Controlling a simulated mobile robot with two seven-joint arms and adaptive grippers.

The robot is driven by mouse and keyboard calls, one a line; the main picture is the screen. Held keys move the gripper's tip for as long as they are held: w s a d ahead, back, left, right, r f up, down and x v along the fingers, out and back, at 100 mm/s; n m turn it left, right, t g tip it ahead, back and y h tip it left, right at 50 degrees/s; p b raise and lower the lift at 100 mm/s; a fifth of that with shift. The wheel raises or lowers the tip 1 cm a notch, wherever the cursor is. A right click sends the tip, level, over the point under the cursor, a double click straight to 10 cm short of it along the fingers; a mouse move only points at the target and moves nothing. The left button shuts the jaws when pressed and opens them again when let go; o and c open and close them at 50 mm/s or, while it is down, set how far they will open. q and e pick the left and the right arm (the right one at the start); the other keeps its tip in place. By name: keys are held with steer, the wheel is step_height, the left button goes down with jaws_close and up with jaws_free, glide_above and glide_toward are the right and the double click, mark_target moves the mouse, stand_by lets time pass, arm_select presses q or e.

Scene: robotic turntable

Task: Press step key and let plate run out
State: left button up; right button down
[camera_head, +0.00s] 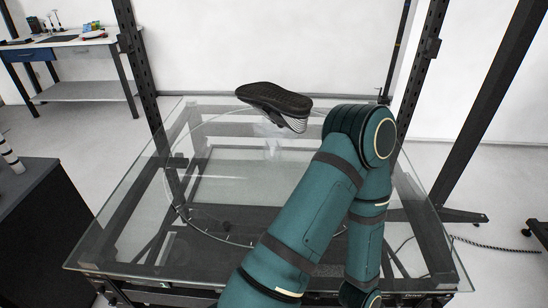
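A round glass plate (203,235) lies on the glass-topped table, with its ring-shaped edge visible on the left and front. A dark shoe (275,99), sole up and tilted, stands on a clear support towards the back of the plate. My teal arm rises from the bottom edge, bends near the table's right side and comes back down to the bottom edge. It hides the right part of the plate. Neither gripper shows. I cannot make out the step key; a dark strip (421,294) runs along the table's front edge.
Dark upright posts (137,60) frame the table. A dark cabinet (45,232) stands at the left, and a workbench (75,40) with small items at the back left. A cable (495,246) lies on the floor at right.

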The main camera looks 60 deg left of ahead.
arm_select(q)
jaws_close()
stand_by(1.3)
